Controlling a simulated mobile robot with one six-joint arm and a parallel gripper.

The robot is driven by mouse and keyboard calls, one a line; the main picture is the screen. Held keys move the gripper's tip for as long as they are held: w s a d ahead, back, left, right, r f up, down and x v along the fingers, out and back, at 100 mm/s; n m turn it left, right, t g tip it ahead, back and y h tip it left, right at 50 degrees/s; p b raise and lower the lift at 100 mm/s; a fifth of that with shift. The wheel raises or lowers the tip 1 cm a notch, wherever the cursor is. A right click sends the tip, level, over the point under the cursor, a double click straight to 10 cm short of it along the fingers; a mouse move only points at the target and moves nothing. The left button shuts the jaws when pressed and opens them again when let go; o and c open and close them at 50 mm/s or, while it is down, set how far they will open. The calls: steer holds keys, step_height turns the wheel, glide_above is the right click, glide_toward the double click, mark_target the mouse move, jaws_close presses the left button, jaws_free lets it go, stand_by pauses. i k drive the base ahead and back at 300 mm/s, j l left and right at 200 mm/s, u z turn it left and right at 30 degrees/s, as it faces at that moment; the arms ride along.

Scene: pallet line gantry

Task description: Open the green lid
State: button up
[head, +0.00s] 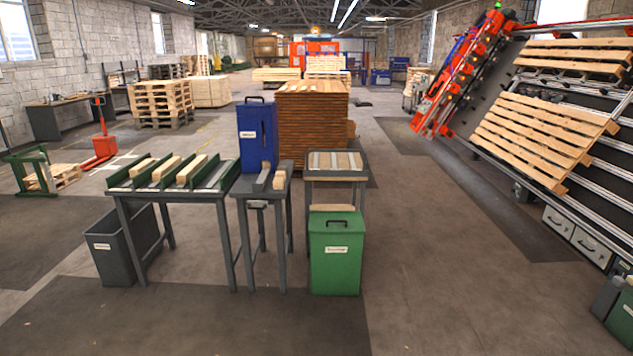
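The green lid (336,224) sits on top of a green bin (335,266) that stands on the floor near the middle of the head view. The lid has a dark handle on top and looks shut. The bin has a white label on its front, too small to read. My gripper is not in view.
Left of the bin stand a narrow table (246,187) carrying a blue bin (256,137) and a bench (180,193) with wood blocks. A grey cart (357,178) stands behind the green bin. An open grey bin (103,262) is at left.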

mark_target(336, 218)
steer(key=i+u, duration=0.1)
steer(key=i, duration=0.45)
steer(key=i+u, duration=0.15)
steer(key=i, duration=0.4)
steer(key=i+l+u, duration=0.1)
steer(key=i, duration=0.45)
steer(key=i+l+u, duration=0.1)
steer(key=i, duration=0.45)
steer(key=i+l+u, duration=0.15)
steer(key=i, duration=0.4)
steer(key=i+j+z, duration=0.15)
steer(key=i+z, duration=0.25)
steer(key=i, duration=0.25)
steer(key=i+j+z, duration=0.45)
steer(key=i, duration=0.15)
steer(key=i+j+z, duration=0.4)
steer(key=i+j, duration=0.1)
steer(key=i, duration=0.05)
